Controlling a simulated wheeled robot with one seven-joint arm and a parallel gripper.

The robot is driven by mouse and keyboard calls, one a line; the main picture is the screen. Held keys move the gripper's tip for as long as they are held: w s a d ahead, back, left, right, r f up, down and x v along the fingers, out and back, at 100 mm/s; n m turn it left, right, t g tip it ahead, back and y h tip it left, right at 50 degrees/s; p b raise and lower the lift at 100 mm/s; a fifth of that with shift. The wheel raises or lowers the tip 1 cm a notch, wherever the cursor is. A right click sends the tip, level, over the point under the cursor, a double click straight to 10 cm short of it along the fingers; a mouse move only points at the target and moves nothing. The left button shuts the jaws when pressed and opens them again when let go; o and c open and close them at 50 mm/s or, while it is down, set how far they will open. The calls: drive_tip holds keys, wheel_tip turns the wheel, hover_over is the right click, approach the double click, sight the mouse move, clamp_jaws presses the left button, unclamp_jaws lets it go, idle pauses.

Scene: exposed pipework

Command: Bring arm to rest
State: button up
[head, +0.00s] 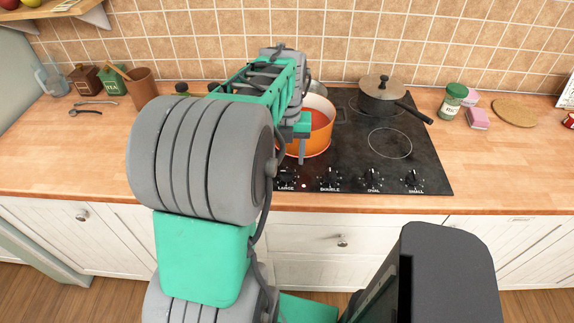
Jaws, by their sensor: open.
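My arm, grey and green, rises from the bottom of the head view and reaches forward over the counter. Its big grey joint hides part of the worktop. My gripper (301,154) points down at the orange pot (318,139) on the left part of the black hob. One finger shows in front of the pot's near left side. I cannot tell whether it touches the pot. The gripper is open, and I see nothing held in it. The arm hides the pot's left side.
A dark lidded saucepan (380,95) stands at the back of the hob (425,160), its handle pointing right. A green jar (453,100), pink sponges (477,119) and a round cork mat (514,113) lie right. Tins and utensils stand left. The wooden worktop (50,150) is clear at front left.

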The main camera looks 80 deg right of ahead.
drive_tip(key=shift+r, duration=1.4)
